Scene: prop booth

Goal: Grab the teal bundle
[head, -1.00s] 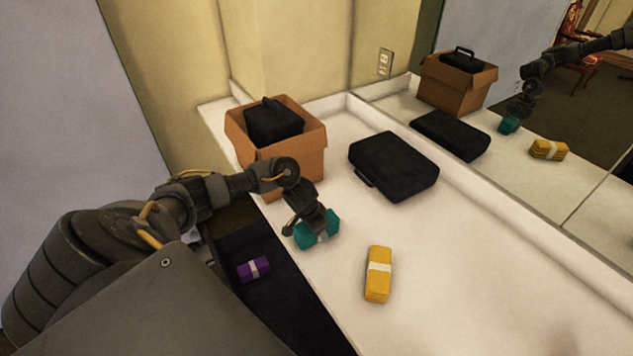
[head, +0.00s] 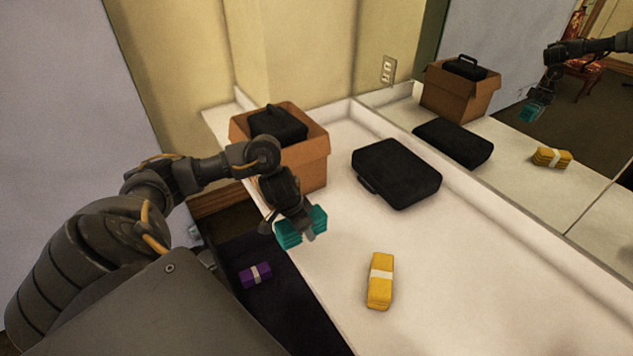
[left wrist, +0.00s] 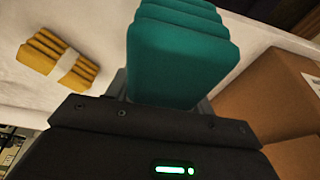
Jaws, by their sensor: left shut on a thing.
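The teal bundle (head: 288,233) has a pale band and is held in my left gripper (head: 305,232), which is shut on it. The bundle is raised above the white counter, near its front edge, in the head view. In the left wrist view the teal bundle (left wrist: 180,50) fills the upper middle, just beyond the gripper body. The fingertips are mostly hidden by the bundle. My right gripper is not in view.
A yellow bundle (head: 380,281) lies on the counter (head: 440,270). A black case (head: 397,173) lies behind it. A cardboard box (head: 309,166) holding a black bag (head: 277,125) stands at the left. A purple bundle (head: 255,274) lies lower, on a dark surface. A mirror (head: 590,130) backs the counter.

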